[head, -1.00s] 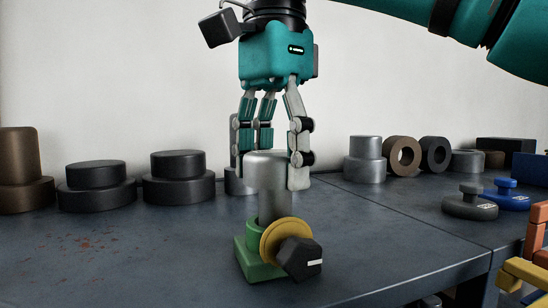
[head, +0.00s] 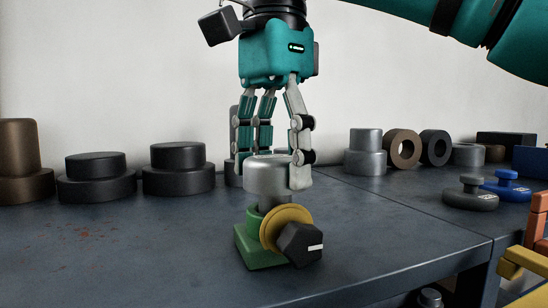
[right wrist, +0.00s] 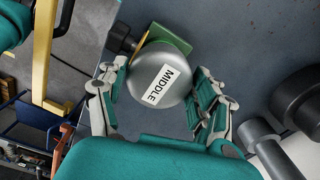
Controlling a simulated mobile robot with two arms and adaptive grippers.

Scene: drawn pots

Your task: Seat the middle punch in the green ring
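The middle punch is a silver piece with a wide round head (head: 268,178) and a narrower shaft. Its top reads "MIDDLE" in the right wrist view (right wrist: 157,82). My right gripper (head: 270,178) points down with its fingers around the head, apparently shut on it. The punch stands upright over the green ring (head: 252,220), and its shaft runs down behind the ring's parts. The shaft's lower end is hidden. The ring is on a green base (head: 256,249), with a yellow disc (head: 283,226) and a black knob (head: 301,243) in front. My left gripper is out of view.
Dark stepped pieces (head: 178,170) and a brown one (head: 18,165) stand at the left back. A silver stepped piece (head: 365,152) and rings (head: 404,149) stand right of the gripper. Grey and blue knobbed pieces (head: 470,196) lie at right. The table's (head: 140,250) front left is clear.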

